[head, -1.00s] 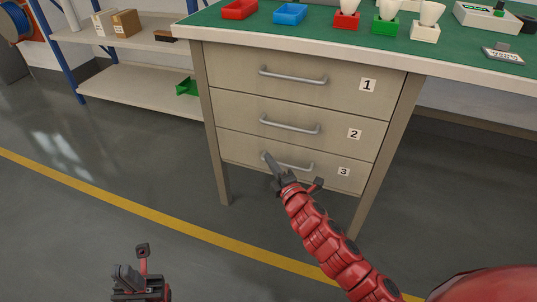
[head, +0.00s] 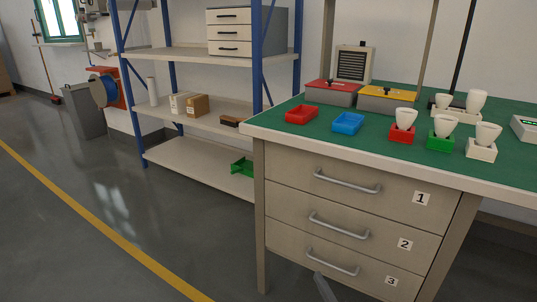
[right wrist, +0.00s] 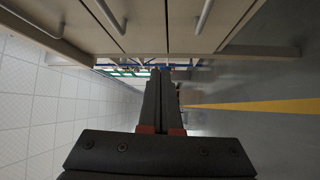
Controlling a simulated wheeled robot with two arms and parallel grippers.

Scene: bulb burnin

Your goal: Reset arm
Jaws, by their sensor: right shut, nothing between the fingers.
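My right gripper (right wrist: 160,74) is shut and empty in the right wrist view, its dark fingers side by side. All three drawers look closed. Drawer handles (right wrist: 204,15) run along the top of the right wrist view. My left gripper is not in view.
The bench top (head: 275,132) holds a red tray (head: 302,114), a blue tray (head: 348,123) and several bulbs in coloured holders. A blue-framed shelf (head: 200,164) stands left of the bench. The floor (head: 90,225) at left is open, with a yellow line.

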